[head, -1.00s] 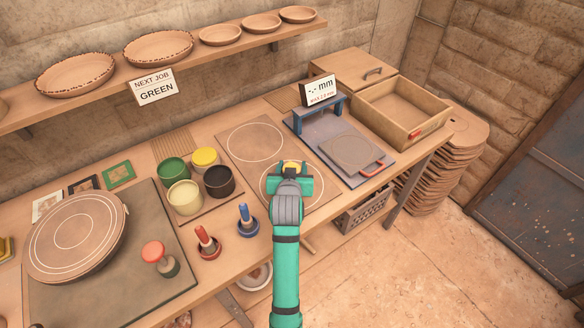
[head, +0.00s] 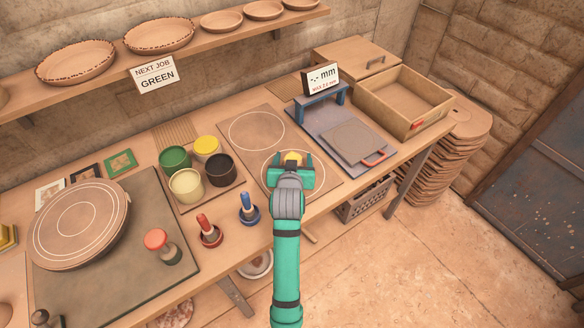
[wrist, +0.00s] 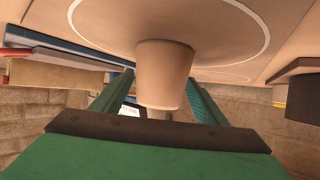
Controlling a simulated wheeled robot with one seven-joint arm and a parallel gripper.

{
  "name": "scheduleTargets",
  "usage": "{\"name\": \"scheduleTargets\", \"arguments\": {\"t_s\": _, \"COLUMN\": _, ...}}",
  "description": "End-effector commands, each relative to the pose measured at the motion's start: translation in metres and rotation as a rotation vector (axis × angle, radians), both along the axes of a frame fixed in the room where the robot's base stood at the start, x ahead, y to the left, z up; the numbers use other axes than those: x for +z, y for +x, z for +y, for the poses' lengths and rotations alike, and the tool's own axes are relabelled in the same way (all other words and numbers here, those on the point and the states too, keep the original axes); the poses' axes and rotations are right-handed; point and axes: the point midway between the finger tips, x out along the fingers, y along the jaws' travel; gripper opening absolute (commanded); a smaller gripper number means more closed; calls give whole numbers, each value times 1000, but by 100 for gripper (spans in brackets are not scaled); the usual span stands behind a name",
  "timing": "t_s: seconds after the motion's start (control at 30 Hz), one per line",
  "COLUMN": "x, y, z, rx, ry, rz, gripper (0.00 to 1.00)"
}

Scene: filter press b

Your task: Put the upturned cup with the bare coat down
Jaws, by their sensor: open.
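A small tan cup (wrist: 164,72) shows between my fingers in the wrist view, its wider end toward a brown board with white circles and its narrower end away from it. My gripper (head: 291,168) is over the nearer circle of that board (head: 242,112), by the bench's front edge. Its fingers are open on either side of the cup, and I cannot tell whether they touch it. The cup's far side is hidden in the wrist view.
Left of the board stand several glaze pots (head: 186,184), with a red-handled tool (head: 208,231) and a blue-handled tool (head: 248,209) in front. To the right are a gauge stand with a grey plate (head: 352,142) and an open wooden box (head: 402,101). The farther circle is empty.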

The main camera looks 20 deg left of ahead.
Motion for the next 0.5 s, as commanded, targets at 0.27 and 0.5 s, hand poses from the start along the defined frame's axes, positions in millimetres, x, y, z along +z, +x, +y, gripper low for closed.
{"name": "scheduleTargets", "arguments": {"t_s": 0.27, "x": 25, "y": -49, "z": -13, "rx": 0, "ry": 0, "rz": -2, "gripper": 66}}
{"name": "scheduleTargets", "arguments": {"t_s": 0.5, "x": 40, "y": -80, "z": -21, "rx": 0, "ry": 0, "rz": -1, "gripper": 66}}
